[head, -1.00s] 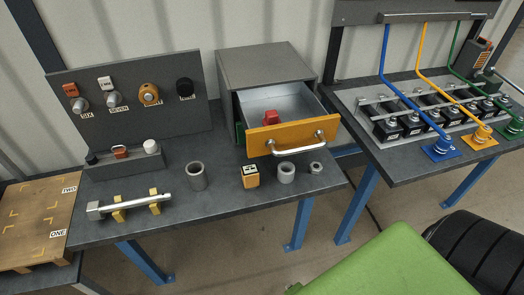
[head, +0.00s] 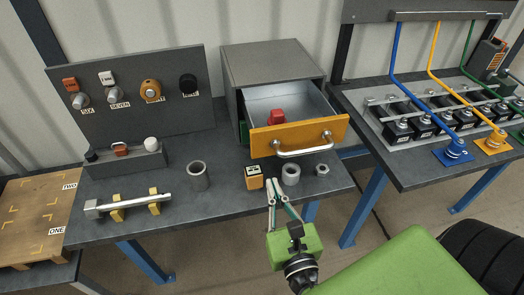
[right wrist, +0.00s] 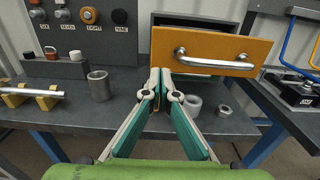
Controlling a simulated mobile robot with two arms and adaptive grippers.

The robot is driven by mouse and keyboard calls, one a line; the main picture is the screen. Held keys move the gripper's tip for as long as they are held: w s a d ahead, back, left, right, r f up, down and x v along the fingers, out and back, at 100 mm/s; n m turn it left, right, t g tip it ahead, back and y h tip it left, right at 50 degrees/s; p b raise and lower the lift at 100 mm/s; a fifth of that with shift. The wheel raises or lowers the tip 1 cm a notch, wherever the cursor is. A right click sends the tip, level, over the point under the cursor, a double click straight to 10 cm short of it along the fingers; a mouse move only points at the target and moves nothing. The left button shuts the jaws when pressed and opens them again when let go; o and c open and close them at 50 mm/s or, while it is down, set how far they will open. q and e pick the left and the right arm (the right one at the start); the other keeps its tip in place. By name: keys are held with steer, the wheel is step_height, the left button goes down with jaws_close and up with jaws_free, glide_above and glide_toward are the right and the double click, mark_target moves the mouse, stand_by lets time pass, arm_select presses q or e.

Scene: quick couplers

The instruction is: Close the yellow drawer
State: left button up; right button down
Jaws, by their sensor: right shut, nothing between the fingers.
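The yellow drawer (head: 298,136) stands open, pulled out of a grey cabinet (head: 270,62), with a silver bar handle (head: 302,149) on its front. A red object (head: 276,116) lies inside it. In the right wrist view the drawer front (right wrist: 211,50) and its handle (right wrist: 213,60) show ahead of the fingers, up and to the right. My right gripper (head: 277,183) is shut and empty, in front of the bench edge, below the drawer and apart from it. In the right wrist view its fingertips (right wrist: 160,75) meet below the drawer's left part. My left gripper is not in view.
A grey cylinder (head: 198,176) and a bolt on yellow rests (head: 128,204) are further left. A second bench with coloured cables is at the right.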

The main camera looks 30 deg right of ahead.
mark_target(259, 145)
steer(key=p+x, duration=0.3)
steer(key=x, duration=0.9)
steer(key=shift+w, duration=0.3)
steer(key=x, duration=1.7)
steer(key=shift+a, duration=0.1)
steer(key=shift+s, duration=0.1)
